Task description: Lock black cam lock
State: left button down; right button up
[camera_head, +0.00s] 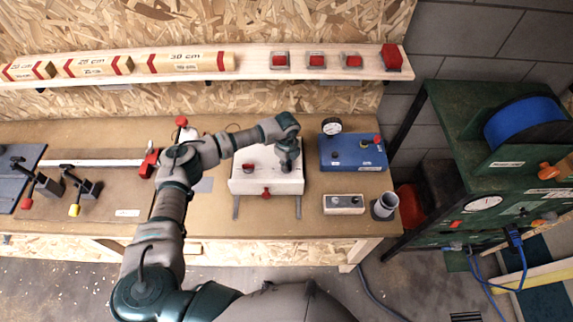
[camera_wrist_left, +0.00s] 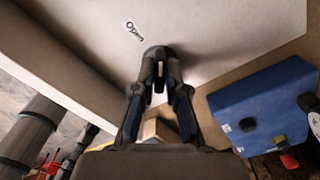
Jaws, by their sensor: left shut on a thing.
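A white box (camera_head: 262,184) stands on the workbench, with red knobs on its top and front. My left gripper (camera_head: 287,163) reaches down onto the right part of its top. In the left wrist view the fingertips of my left gripper (camera_wrist_left: 160,88) are closed around the black cam lock (camera_wrist_left: 158,52), a dark rounded piece on the white surface (camera_wrist_left: 220,35). A label reading "Open" (camera_wrist_left: 135,30) is next to it. The gripper hides much of the lock, so its exact turn angle cannot be told. My right gripper is in neither view.
A blue box (camera_head: 352,152) with a gauge stands right of the white box; it also shows in the left wrist view (camera_wrist_left: 265,105). Clamps lie at left.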

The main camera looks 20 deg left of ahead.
pick_arm(q)
jog(key=m+b, duration=0.2)
jog(key=m, duration=0.2)
jog(key=shift+w+m, duration=0.1)
jog(key=shift+m, duration=0.2)
jog(key=m+b, duration=0.2)
jog(key=m, duration=0.2)
jog(key=shift+m, duration=0.3)
jog(key=m+b, duration=0.2)
jog(key=m, duration=0.2)
jog(key=shift+m, duration=0.3)
jog(key=m+b, duration=0.2)
jog(key=m, duration=0.1)
jog(key=shift+m, duration=0.3)
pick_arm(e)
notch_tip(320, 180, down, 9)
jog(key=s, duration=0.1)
pick_arm(q)
jog(key=m+b, duration=0.3)
jog(key=m, duration=0.4)
jog(key=shift+r, duration=0.1)
jog(key=shift+r+m+b, duration=0.1)
jog(key=shift+m+b, duration=0.55)
jog(key=shift+m, duration=0.65)
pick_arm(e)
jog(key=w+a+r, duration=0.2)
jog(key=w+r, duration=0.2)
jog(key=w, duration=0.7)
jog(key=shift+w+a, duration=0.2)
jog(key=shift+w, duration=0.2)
